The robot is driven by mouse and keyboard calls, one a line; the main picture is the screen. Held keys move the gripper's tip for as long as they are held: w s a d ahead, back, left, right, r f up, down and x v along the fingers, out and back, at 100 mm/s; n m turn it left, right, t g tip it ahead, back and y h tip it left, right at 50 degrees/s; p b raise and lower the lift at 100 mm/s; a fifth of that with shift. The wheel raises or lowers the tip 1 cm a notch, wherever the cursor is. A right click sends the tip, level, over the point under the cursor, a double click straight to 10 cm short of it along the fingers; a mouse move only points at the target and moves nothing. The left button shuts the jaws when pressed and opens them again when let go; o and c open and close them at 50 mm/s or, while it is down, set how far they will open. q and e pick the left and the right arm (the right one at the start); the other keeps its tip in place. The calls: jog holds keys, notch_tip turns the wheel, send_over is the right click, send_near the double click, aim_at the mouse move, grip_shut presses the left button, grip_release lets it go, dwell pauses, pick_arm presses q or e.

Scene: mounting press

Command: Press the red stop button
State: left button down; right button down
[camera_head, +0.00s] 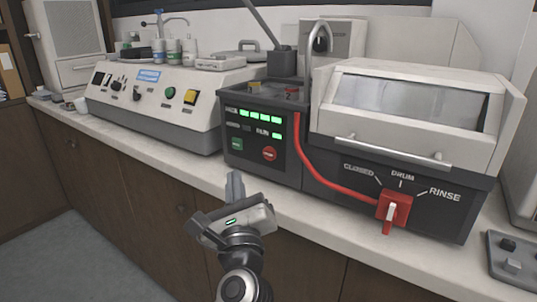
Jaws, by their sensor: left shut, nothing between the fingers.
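The round red stop button (270,154) is on the dark front panel of the mounting press (292,177), at the lower right of that panel. My left gripper (235,184) is shut and empty, fingers pointing up, in front of the counter edge. In the picture it is below and left of the red button, apart from it. My right gripper is out of view.
A red hose (325,181) runs down from the press to a red valve lever (393,209) marked closed, drum and rinse. A white polishing machine (163,103) stands at left. A grey control box (511,257) is at lower right. The counter front strip is clear.

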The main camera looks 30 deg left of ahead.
aim_at(269, 154)
pick_arm(q)
jog(key=w, duration=0.6)
jog(key=shift+w+d, duration=0.25)
jog(key=shift+w, duration=0.1)
jog(key=shift+w+b, duration=0.3)
jog(key=shift+w, duration=0.35)
dwell(0.9)
jog(key=shift+w, duration=0.1)
jog(key=shift+w+d, duration=0.1)
jog(key=shift+w, duration=0.2)
